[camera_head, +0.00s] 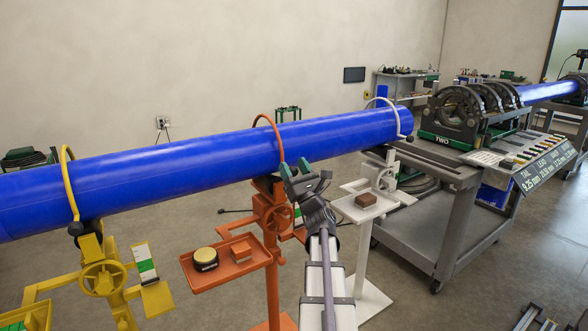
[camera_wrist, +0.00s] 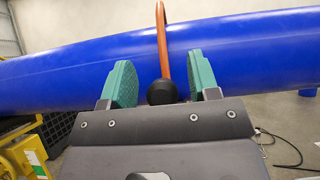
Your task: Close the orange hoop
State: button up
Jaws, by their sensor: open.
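The orange hoop (camera_head: 270,122) arches over the blue pipe (camera_head: 190,154), above the orange stand (camera_head: 266,207). In the wrist view, the orange hoop (camera_wrist: 163,45) comes down the near side of the pipe and ends in a black ball knob (camera_wrist: 162,92). My gripper (camera_head: 296,169) is at the near side of the pipe beside the hoop's lower end. Its two green fingers (camera_wrist: 162,82) are apart, with the knob between them and a gap on each side. In the head view, the gripper hides the knob.
A yellow stand with a yellow hoop (camera_head: 69,185) is at left, and a white stand with a white hoop (camera_head: 396,112) at right. The orange tray (camera_head: 226,265) holds a round black-and-yellow item and an orange block. A grey cart (camera_head: 440,215) carries the fusion machine.

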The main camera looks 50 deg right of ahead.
jog(key=b+v, duration=0.6)
jog(key=v, duration=0.4)
jog(key=shift+s+f+b, duration=0.25)
jog(key=shift+s+b, duration=0.05)
jog(key=shift+b, duration=0.05)
